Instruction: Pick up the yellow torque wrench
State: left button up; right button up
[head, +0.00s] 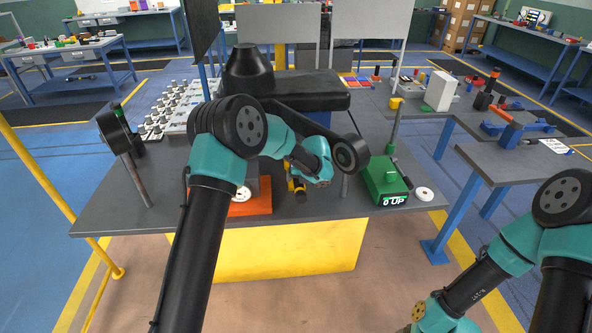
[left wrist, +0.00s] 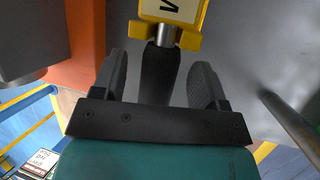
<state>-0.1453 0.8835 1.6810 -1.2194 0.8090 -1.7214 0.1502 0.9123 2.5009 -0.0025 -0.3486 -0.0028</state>
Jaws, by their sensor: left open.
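The yellow torque wrench (head: 300,190) is near the front middle of the grey table, partly hidden by my left gripper in the head view. In the left wrist view its yellow head (left wrist: 184,10) with a pale label is at the top, and its black handle (left wrist: 161,72) runs down between my fingers. My left gripper (head: 295,176) is open, with one finger on each side of the handle in the left wrist view (left wrist: 158,85). Visible gaps separate both fingers from the handle. My right arm shows at the lower right of the head view, but its gripper is out of frame.
An orange block (head: 251,203) stands left of the wrench. A green box with a display (head: 386,183) and a white disc (head: 424,193) are to the right. A yellow-topped post (head: 396,103) rises behind the box. A dark stand (head: 125,145) is at the left edge.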

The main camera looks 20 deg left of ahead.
pick_arm(q)
jog(key=shift+f, duration=0.2)
jog(key=shift+c, duration=0.4)
grip_shut()
dwell(0.4)
jog(key=shift+w, duration=0.1)
